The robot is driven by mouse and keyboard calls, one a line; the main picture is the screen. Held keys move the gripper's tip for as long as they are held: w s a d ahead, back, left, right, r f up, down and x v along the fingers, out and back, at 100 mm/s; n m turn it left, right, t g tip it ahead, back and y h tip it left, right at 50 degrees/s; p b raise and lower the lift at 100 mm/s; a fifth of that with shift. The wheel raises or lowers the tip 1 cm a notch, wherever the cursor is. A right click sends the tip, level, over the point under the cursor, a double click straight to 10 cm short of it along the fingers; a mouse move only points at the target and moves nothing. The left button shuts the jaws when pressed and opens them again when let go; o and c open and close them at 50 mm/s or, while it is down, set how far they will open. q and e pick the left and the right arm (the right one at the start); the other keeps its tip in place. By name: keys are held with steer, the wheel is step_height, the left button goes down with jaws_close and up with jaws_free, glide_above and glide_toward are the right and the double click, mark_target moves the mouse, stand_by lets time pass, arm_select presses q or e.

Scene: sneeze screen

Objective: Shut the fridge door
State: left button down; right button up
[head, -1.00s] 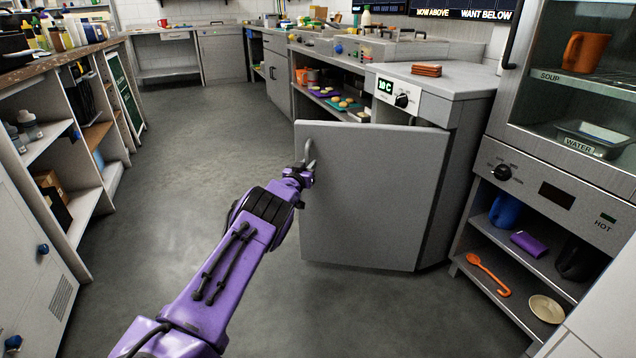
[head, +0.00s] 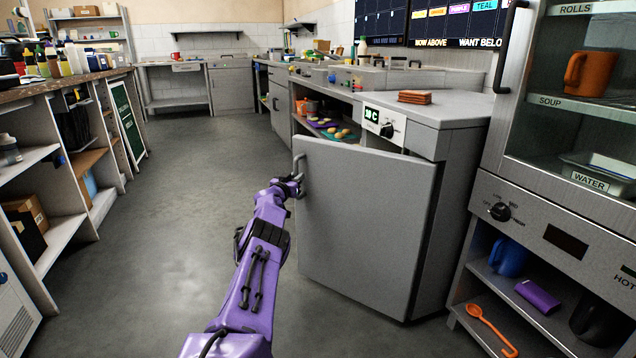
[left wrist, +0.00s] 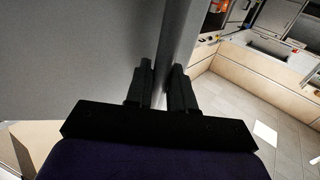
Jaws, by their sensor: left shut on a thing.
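The grey fridge door (head: 365,225) stands partly open in the head view, its hinge side at the right against the counter-height fridge (head: 445,125). A curved metal handle (head: 300,165) sits near the door's upper left edge. My left gripper (head: 296,184) is shut on this handle. In the left wrist view its two dark fingers (left wrist: 162,78) are on either side of a grey upright strip, with the broad door face (left wrist: 80,60) at the left. My right gripper is not in view.
A temperature display with a knob (head: 387,122) is on the fridge front, and an orange stack (head: 415,97) lies on its top. A heated cabinet (head: 560,230) stands close at the right. Shelves (head: 60,200) line the left. The aisle floor (head: 190,220) is clear.

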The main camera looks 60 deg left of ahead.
arm_select(q)
steer(key=shift+w+a, duration=0.2)
steer(key=shift+w, duration=0.05)
steer(key=c, duration=1.1)
jaws_free()
steer(key=shift+s+a, duration=0.1)
steer(key=s+d+p, duration=0.1)
steer(key=p, duration=0.2)
steer(key=s+d+r+p, duration=0.1)
steer(key=p, duration=0.1)
steer(key=shift+s+d+p, duration=0.1)
steer(key=shift+s+p, duration=0.1)
steer(key=shift+p, duration=0.2)
steer(key=f+p+v, duration=0.1)
steer(key=p+v, duration=0.2)
steer(key=v, duration=0.4)
steer(key=shift+s, duration=0.2)
